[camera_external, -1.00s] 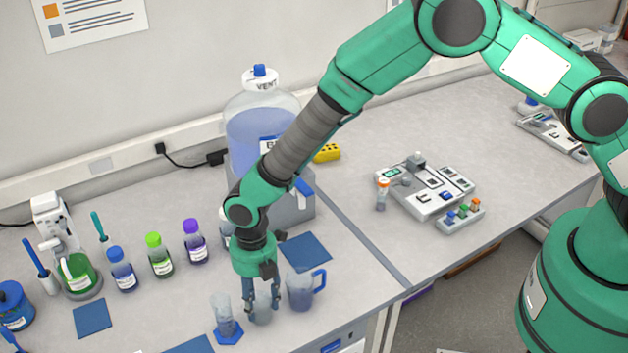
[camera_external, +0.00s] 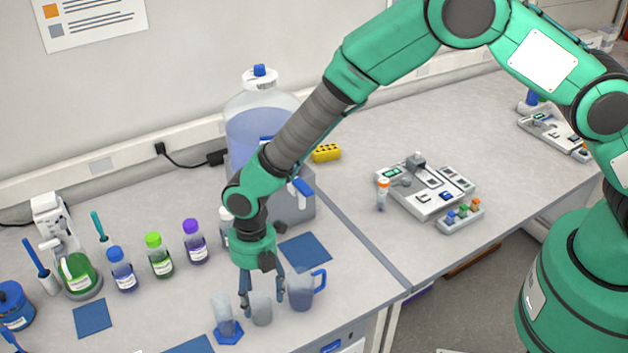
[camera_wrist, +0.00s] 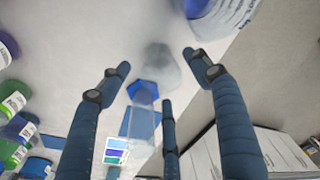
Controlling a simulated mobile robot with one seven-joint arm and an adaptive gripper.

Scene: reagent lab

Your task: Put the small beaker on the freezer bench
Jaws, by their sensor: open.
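The small beaker (camera_external: 261,310), a grey translucent cup, stands upright near the front edge of the left bench, between a cylinder with a blue hexagonal base and a blue-handled jug. My gripper (camera_external: 262,297) is open just above and around the beaker's upper part, pointing down and holding nothing. In the wrist view the beaker (camera_wrist: 160,62) shows blurred ahead, between the spread fingers of my gripper (camera_wrist: 158,70). Whether any finger touches it I cannot tell. No label shows which bench is the freezer bench.
The cylinder (camera_external: 226,321) stands close left of the beaker and the jug (camera_external: 300,292) close right. A blue mat (camera_external: 305,252), a large carboy (camera_external: 255,115) and several bottles stand behind. The right bench (camera_external: 375,135) holds an instrument tray (camera_external: 420,205) and has clear surface behind it.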

